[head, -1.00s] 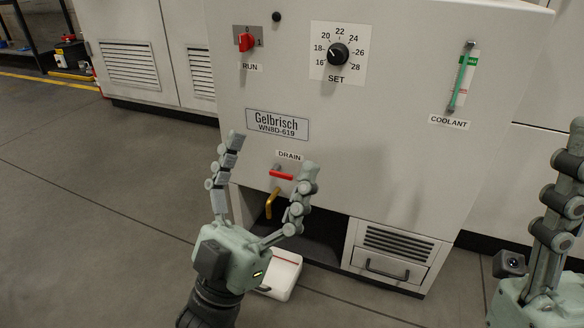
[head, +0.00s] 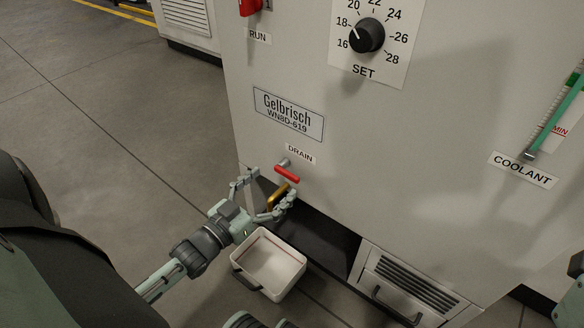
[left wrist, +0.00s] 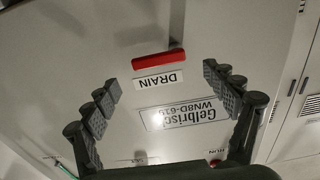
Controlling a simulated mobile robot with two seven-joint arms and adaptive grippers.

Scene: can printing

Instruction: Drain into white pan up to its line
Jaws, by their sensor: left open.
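The white pan (head: 293,268) stands on the floor below the drain, with a red line along its inner wall and a dark handle at its front. I see no clear liquid in it. The red drain lever (head: 287,175) lies roughly level under the DRAIN label, above the brass spout (head: 272,200). My left gripper (head: 270,186) is open and empty, its fingers spread close to the lever and spout. In the left wrist view the lever (left wrist: 158,60) shows ahead, between the spread fingers and apart from them. My right gripper (head: 574,285) shows only partly at the right edge.
The Gelbrisch machine (head: 400,170) fills the right side, with a dark recess behind the pan. The SET dial (head: 367,35), red RUN switch (head: 249,6) and coolant gauge (head: 553,117) are on its front. A vented drawer (head: 408,285) is right of the recess. Open floor lies left.

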